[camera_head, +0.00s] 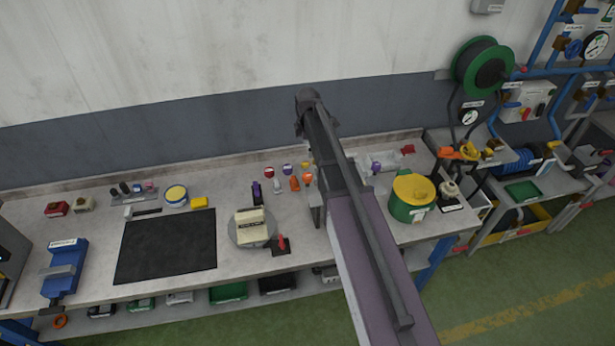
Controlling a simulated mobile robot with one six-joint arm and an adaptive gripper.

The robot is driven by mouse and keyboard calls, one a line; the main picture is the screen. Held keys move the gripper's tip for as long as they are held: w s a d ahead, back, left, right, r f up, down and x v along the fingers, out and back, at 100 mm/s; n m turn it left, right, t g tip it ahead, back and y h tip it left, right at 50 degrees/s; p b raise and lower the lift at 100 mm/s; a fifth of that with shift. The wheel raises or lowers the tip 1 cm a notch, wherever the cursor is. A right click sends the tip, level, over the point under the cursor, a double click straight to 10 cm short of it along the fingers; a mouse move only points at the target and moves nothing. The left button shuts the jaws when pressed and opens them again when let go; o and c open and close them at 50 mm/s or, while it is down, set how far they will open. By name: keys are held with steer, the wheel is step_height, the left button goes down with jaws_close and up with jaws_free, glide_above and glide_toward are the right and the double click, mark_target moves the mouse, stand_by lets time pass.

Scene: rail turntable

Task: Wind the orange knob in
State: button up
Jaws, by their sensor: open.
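Several small coloured knobs stand at the back middle of the workbench (110,215). One orange knob (294,183) is upright among them, and another orange-topped piece (308,179) stands just right of it, close to my arm. Orange handle-like parts (449,153) also show on the fittings at the right. I cannot tell which of these is the task's knob. My arm crosses the middle of the view from the bottom right up toward the wall and hides part of the bench. I cannot make out my gripper's fingers anywhere.
A round grey turntable (237,240) bears a cream block (250,224), with a red-handled lever (282,243) beside it. A black mat (165,247) and blue vise (66,268) are at left. A green-yellow drum (412,195) stands right of my arm.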

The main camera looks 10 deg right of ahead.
mark_target(307, 176)
steer(key=shift+f+b, duration=6.6)
steer(key=shift+f, duration=0.1)
steer(key=c, duration=1.1)
